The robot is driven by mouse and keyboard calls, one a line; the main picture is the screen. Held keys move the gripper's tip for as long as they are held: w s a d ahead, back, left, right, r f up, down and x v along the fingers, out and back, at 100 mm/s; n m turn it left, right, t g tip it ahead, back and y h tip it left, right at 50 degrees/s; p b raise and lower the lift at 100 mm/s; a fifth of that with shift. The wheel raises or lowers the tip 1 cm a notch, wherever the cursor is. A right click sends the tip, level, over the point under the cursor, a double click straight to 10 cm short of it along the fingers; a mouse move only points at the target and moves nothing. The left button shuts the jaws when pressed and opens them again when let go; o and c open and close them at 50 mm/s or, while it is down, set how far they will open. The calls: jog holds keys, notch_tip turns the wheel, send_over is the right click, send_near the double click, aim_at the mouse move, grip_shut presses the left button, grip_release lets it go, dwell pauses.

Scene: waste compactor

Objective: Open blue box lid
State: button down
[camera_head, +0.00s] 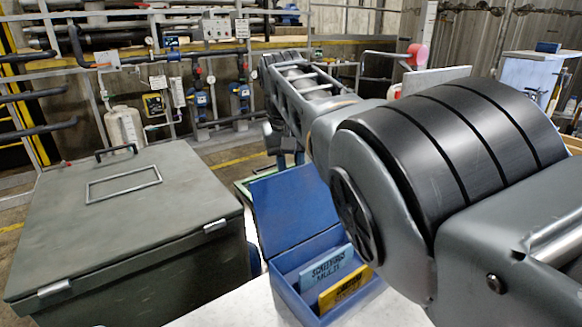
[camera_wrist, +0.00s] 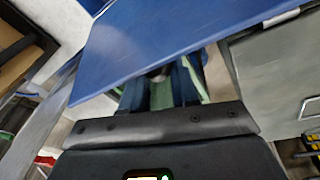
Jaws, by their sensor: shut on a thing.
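The blue box (camera_head: 318,287) sits on a pale tabletop, with its lid (camera_head: 292,205) raised and tilted back, its inside exposed. A light blue packet (camera_head: 327,267) and a yellow packet (camera_head: 344,289) stand inside, both with dark lettering. My gripper (camera_head: 285,145) is at the upper edge of the lid, partly hidden by the lid and my arm. In the wrist view, the blue lid (camera_wrist: 180,35) crosses in front of my gripper (camera_wrist: 162,85) and hides the fingertips. The gripper is shut on the lid.
A large grey-green chest (camera_head: 120,220) with a closed lid stands left of the blue box. Pipes and valves (camera_head: 200,85) line the back wall. A light blue cabinet (camera_head: 530,75) stands at the far right. My arm blocks much of the right side.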

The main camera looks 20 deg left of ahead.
jog(key=shift+s+a+f, duration=0.3)
jog(key=shift+a+f, duration=0.15)
jog(key=shift+a, duration=0.15)
jog(key=c, duration=0.9)
grip_release()
jog(key=shift+a, duration=0.1)
jog(key=shift+o, duration=0.2)
jog(key=shift+w, duration=0.1)
jog(key=shift+w+d+r, duration=0.1)
jog(key=shift+d+r, duration=0.1)
jog(key=shift+r, duration=0.15)
notch_tip(320, 180, up, 7)
jog(key=s, duration=0.1)
jog(key=shift+s+r, duration=0.2)
